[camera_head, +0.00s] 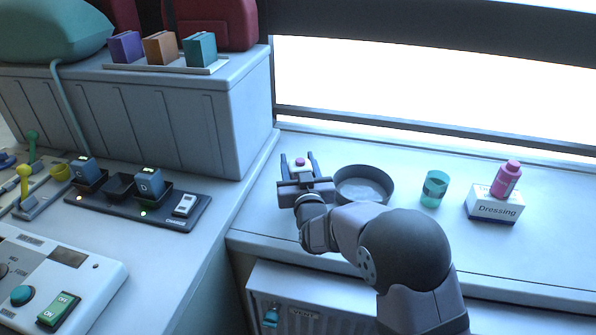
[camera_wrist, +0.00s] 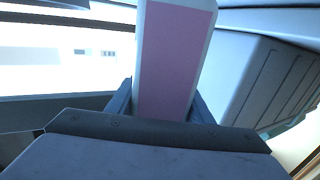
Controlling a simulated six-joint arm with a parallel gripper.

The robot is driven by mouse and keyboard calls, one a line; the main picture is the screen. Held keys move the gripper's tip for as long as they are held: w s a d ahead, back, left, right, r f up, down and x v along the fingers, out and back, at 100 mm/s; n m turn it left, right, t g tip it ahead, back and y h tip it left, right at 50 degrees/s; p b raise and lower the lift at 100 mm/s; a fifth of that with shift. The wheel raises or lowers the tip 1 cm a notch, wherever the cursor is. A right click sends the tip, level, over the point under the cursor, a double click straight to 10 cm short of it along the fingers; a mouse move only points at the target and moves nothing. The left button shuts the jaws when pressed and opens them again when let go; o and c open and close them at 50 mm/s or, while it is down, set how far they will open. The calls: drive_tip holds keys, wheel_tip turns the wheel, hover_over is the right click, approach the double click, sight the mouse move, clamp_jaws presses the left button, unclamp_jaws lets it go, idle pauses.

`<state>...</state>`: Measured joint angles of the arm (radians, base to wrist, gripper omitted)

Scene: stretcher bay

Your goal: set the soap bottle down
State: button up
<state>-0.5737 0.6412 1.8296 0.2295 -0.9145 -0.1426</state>
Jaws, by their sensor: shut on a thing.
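The soap bottle (camera_head: 299,167) looks white with a pink top in the head view. It is between the fingers of my gripper (camera_head: 299,170), left of a dark round basin. In the wrist view the bottle (camera_wrist: 174,60) is a white block with a broad pink panel, upright between the two dark fingers. My gripper (camera_wrist: 160,108) is shut on it. The gripper hides the bottle's lower part, so I cannot tell whether it touches the white counter (camera_head: 410,265).
The dark basin (camera_head: 381,198) is close to the gripper's right. Further right stand a teal cup (camera_head: 434,189) and a white Dressing box (camera_head: 494,207) with a pink bottle (camera_head: 507,179) on it. A grey cabinet (camera_head: 190,120) rises at the left, and a window is behind.

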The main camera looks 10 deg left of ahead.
drive_tip(key=shift+f, duration=1.45)
drive_tip(key=shift+f, duration=0.15)
drive_tip(key=o, duration=1.3)
drive_tip(key=shift+c, duration=0.2)
drive_tip(key=b+v, duration=0.2)
drive_tip(key=v, duration=1)
drive_tip(key=shift+d, duration=0.15)
